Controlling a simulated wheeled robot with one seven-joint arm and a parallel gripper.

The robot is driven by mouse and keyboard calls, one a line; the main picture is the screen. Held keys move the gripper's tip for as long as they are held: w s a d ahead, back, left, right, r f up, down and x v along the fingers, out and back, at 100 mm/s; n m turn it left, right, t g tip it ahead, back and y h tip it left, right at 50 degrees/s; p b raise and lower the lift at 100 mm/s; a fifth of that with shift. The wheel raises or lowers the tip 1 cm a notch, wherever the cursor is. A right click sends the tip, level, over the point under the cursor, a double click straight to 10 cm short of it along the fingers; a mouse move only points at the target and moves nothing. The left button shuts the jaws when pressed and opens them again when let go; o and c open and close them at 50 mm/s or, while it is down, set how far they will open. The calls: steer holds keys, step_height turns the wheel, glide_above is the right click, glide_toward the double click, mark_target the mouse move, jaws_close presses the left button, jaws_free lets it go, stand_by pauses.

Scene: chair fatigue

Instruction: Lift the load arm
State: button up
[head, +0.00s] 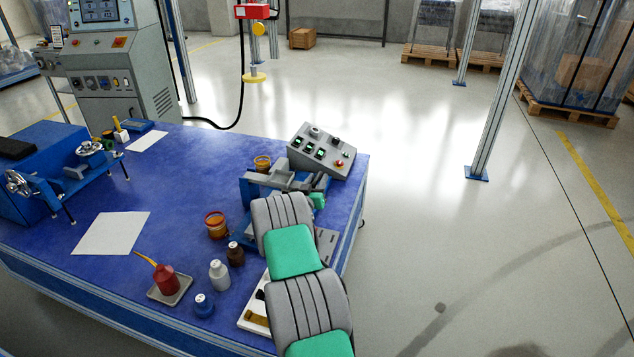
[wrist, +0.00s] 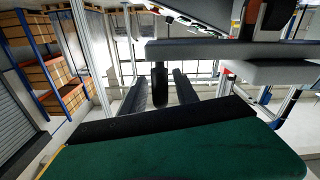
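A grey bar (wrist: 230,50), which looks like the load arm, crosses the upper right of the wrist view. A dark round grip (wrist: 160,85) shows just below its left end. My gripper (wrist: 160,92) is open, with one dark finger on each side of the grip and a gap showing on both sides. In the head view, a grey and blue fixture (head: 262,183) stands near the table's right edge, partly hidden behind my grey and green arm. My fingers are hidden there, and I cannot make out the grip.
The blue table (head: 185,180) carries a control box (head: 322,150) behind the fixture. An amber jar (head: 216,225), a brown bottle (head: 235,253), a white bottle (head: 219,274) and a red oil can (head: 165,280) stand left of my arm.

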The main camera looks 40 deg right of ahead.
steer(key=shift+w+d, duration=0.1)
jaws_close()
stand_by(0.3)
stand_by(1.1)
